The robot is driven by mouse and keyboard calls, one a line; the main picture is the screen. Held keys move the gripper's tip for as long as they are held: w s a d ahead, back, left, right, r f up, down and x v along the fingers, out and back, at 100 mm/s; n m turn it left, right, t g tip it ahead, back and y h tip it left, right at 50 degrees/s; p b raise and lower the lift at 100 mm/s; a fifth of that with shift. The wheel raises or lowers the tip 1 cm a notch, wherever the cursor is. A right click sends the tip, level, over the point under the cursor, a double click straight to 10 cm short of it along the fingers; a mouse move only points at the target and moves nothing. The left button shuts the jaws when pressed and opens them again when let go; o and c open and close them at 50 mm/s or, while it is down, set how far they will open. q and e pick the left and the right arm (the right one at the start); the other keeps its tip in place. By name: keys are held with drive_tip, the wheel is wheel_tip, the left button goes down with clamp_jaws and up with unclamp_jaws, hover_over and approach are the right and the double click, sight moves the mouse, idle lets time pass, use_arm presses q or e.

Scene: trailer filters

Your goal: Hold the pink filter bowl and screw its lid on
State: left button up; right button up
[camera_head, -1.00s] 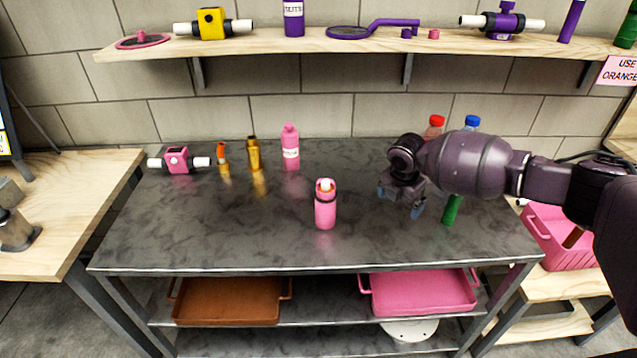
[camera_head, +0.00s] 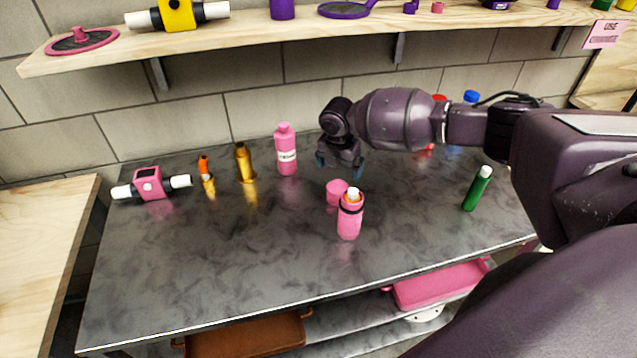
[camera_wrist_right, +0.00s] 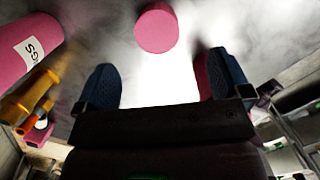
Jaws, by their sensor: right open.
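The pink filter bowl (camera_head: 349,222) stands upright on the dark table, with a dark ring near its top and a white and orange filter end showing in its mouth. A round pink lid (camera_head: 336,191) is on the table just behind and left of the bowl; it appears to be the pink disc in the wrist view (camera_wrist_right: 156,29). My right gripper (camera_head: 340,168) is open and empty, above and behind the lid and apart from it. Its two dark blue fingers (camera_wrist_right: 164,82) are spread in the wrist view. My left gripper is out of view.
A pink labelled bottle (camera_head: 286,152), a gold bottle (camera_head: 244,163), an orange-topped tube (camera_head: 207,178) and a pink housing (camera_head: 150,184) stand at the back left. The table's front left is clear.

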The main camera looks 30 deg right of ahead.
sight(338, 187)
drive_tip(key=shift+w+a, duration=0.25)
drive_tip(key=shift+w, duration=0.2)
drive_tip(key=shift+s, duration=0.1)
drive_tip(key=f, duration=0.5)
drive_tip(key=shift+w+d+f, duration=0.25)
drive_tip(key=shift+d, duration=0.1)
drive_tip(key=shift+s+d+f+b, duration=0.1)
drive_tip(key=shift+d+f+b, duration=0.05)
drive_tip(key=shift+f, duration=1.15)
drive_tip(key=shift+s+d+f+b, duration=0.1)
drive_tip(key=shift+f+b, duration=0.05)
drive_tip(key=shift+f, duration=1.15)
drive_tip(key=shift+c, duration=0.2)
drive_tip(key=c, duration=1)
